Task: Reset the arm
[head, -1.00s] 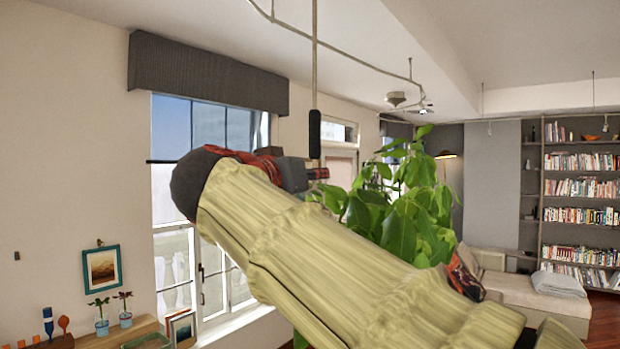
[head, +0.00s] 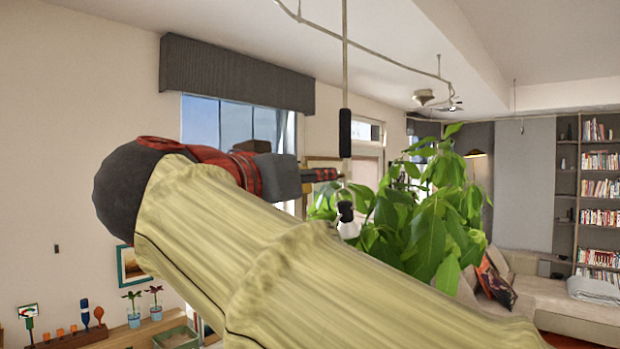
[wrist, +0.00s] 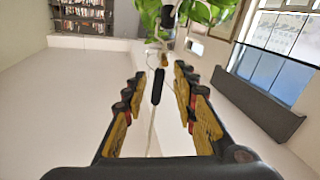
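My arm crosses the head view from the lower right to a dark rounded joint at left, in a wrinkled pale yellow sleeve. Past that joint, a red and dark wrist section points right. My gripper (wrist: 160,76) shows in the wrist view with its two yellow-padded fingers spread apart. Nothing is held between them. In the head view its fingers are small and partly hidden at the end of the wrist section.
A black hanging cylinder (head: 345,133) on a rod is close to the gripper in the picture; it shows between the fingers in the wrist view (wrist: 157,86). A leafy plant (head: 425,210) stands behind the arm. A window (head: 225,125), sofa (head: 540,290) and bookshelf (head: 600,190) lie farther back.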

